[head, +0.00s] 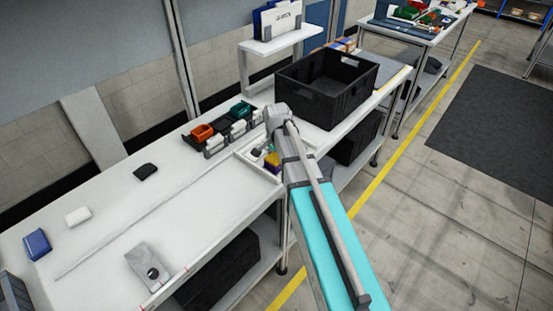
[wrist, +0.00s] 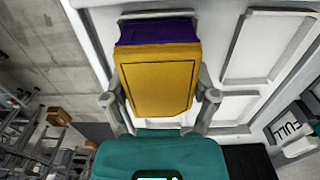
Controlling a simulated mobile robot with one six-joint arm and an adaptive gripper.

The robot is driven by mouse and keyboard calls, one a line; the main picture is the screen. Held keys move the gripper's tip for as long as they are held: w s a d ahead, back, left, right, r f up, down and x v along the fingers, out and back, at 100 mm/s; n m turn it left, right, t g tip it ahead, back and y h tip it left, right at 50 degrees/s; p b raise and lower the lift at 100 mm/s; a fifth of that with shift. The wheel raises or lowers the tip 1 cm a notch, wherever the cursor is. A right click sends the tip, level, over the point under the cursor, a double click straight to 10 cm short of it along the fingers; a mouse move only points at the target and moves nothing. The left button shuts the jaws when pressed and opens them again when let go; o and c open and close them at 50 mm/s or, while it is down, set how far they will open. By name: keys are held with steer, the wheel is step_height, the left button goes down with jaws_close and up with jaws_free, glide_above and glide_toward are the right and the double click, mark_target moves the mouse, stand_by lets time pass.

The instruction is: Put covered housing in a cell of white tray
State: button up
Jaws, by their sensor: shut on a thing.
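The covered housing shows in the wrist view as a yellow cover (wrist: 157,80) over a purple body (wrist: 157,30). My gripper (wrist: 160,97) is shut on it, one finger at each side. The white tray (wrist: 229,45) with its divided cells lies behind and below it; the housing is in front of a left-hand cell. I cannot tell whether it touches the cell floor. In the head view the housing (head: 272,159) shows as a small yellow and purple patch at the white tray (head: 246,159). My arm hides much of the tray and the gripper there.
A black rack (head: 197,140) with orange, green and white parts stands left of the tray. A large black crate (head: 325,88) stands behind it. A black piece (head: 146,172), white piece (head: 78,216), blue piece (head: 37,244) and grey fixture (head: 147,264) lie on the near bench.

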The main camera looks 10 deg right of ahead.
steer(key=shift+f, duration=0.1)
stand_by(0.3)
steer(key=o, duration=1)
steer(key=shift+o, duration=0.2)
